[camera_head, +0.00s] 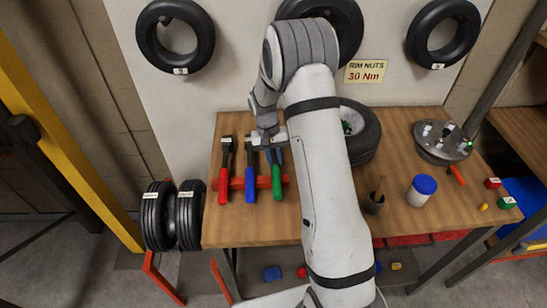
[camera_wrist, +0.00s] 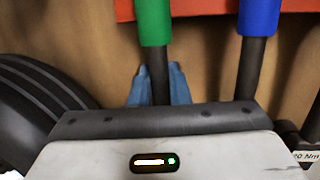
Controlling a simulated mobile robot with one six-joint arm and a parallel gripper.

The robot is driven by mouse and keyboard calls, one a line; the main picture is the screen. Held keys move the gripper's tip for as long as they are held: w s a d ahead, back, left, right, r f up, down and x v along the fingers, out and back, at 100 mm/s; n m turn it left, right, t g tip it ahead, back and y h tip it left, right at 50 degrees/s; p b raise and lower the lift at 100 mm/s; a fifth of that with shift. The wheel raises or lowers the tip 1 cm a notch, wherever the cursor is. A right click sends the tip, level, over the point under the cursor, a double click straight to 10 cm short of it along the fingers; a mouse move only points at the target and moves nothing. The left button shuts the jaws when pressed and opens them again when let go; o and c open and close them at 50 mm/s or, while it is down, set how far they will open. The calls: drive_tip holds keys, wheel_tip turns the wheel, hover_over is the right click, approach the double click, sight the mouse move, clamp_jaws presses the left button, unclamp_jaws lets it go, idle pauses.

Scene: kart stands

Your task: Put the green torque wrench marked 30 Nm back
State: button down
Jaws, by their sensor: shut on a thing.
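The green torque wrench (camera_head: 277,182) is at the right end of a row of three on the wooden table, beside the blue wrench (camera_head: 250,182) and the red wrench (camera_head: 223,185). In the wrist view the blue fingers of my gripper (camera_wrist: 151,88) stand on both sides of that shaft, below the green handle (camera_wrist: 153,22). The green wrench's marking is hidden.
A sign (camera_head: 365,71) on the wall reads "RIM NUTS 30 Nm". A tyre (camera_head: 364,140) lies behind my arm. A dark cup (camera_head: 374,203), a blue-lidded jar (camera_head: 421,190) and a metal hub (camera_head: 440,143) stand to the right. The table's front left is clear.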

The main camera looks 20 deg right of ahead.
drive_tip(key=shift+f, duration=0.15)
drive_tip(key=c, duration=1.4)
unclamp_jaws()
drive_tip(key=shift+o, duration=0.2)
wheel_tip(320, 180, up, 18)
drive_tip(key=s+a+t+b, duration=0.1)
drive_tip(key=s+b, duration=0.2)
drive_tip(key=s+r+n+t, duration=0.1)
drive_tip(key=s+r+t, duration=0.1)
drive_tip(key=s, duration=1)
drive_tip(key=s+a+r+n+t+y, duration=0.1)
drive_tip(key=s+r+t, duration=0.1)
drive_tip(key=s, duration=1)
drive_tip(key=shift+s+t, duration=0.25)
drive_tip(key=shift+t, duration=0.05)
